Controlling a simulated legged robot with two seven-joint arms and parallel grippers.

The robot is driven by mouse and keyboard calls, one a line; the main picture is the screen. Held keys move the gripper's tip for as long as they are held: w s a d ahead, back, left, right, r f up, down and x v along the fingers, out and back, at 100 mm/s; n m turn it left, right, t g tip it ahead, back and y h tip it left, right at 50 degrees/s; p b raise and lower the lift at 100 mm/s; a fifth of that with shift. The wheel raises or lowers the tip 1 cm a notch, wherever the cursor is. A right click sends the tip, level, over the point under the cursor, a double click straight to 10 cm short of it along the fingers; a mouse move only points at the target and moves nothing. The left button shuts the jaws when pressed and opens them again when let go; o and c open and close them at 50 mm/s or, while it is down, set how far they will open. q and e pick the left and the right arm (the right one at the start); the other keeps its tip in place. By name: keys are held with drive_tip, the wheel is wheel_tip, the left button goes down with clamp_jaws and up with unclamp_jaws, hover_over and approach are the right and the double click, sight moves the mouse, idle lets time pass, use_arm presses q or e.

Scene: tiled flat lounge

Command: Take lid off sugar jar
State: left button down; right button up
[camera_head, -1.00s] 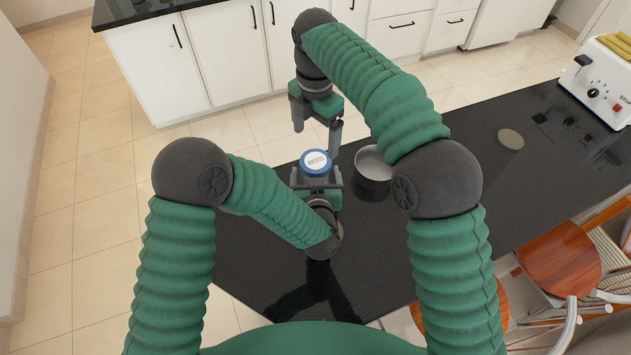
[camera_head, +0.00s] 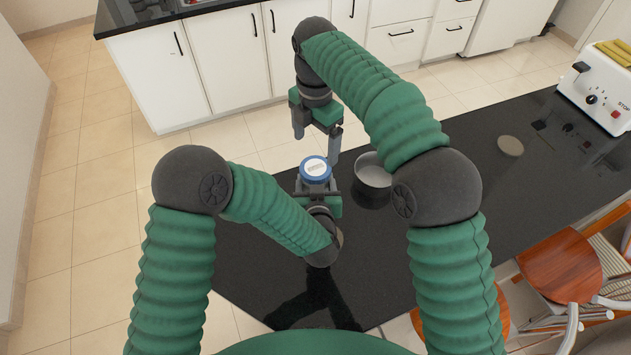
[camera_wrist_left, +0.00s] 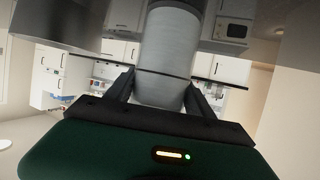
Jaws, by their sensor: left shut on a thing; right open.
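The sugar jar (camera_wrist_left: 166,50) is a pale grey cylinder in the left wrist view. In the head view its blue-rimmed lid (camera_head: 315,168), with a white labelled top, is on the jar. My left gripper (camera_head: 316,188) is shut on the jar body below the lid; its two fingers also flank the jar in the left wrist view (camera_wrist_left: 160,92). My right gripper (camera_head: 316,142) is open and empty. Its fingers point down, just beyond the lid in the head view; I see no contact with the lid. Most of the jar body is hidden in the head view.
A grey metal pot (camera_head: 372,174) stands close to the right of the jar on the black countertop (camera_head: 455,200). A round flat disc (camera_head: 510,145) and a white toaster (camera_head: 600,88) lie further right. Wooden stools (camera_head: 565,265) stand at the right edge. White cabinets are behind.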

sight(316, 167)
drive_tip(key=m, duration=0.9)
drive_tip(key=shift+f, duration=0.1)
drive_tip(key=m, duration=2.6)
drive_tip(key=shift+m, duration=0.4)
wheel_tip(316, 167, down, 8)
drive_tip(key=shift+r, duration=0.1)
drive_tip(key=c, duration=1.5)
drive_tip(key=n, duration=0.6)
drive_tip(key=shift+w+n, duration=0.1)
drive_tip(key=shift+n, duration=0.2)
drive_tip(key=n, duration=1.5)
drive_tip(key=shift+r+n, duration=0.1)
drive_tip(key=shift+n, duration=0.3)
drive_tip(key=n, duration=0.6)
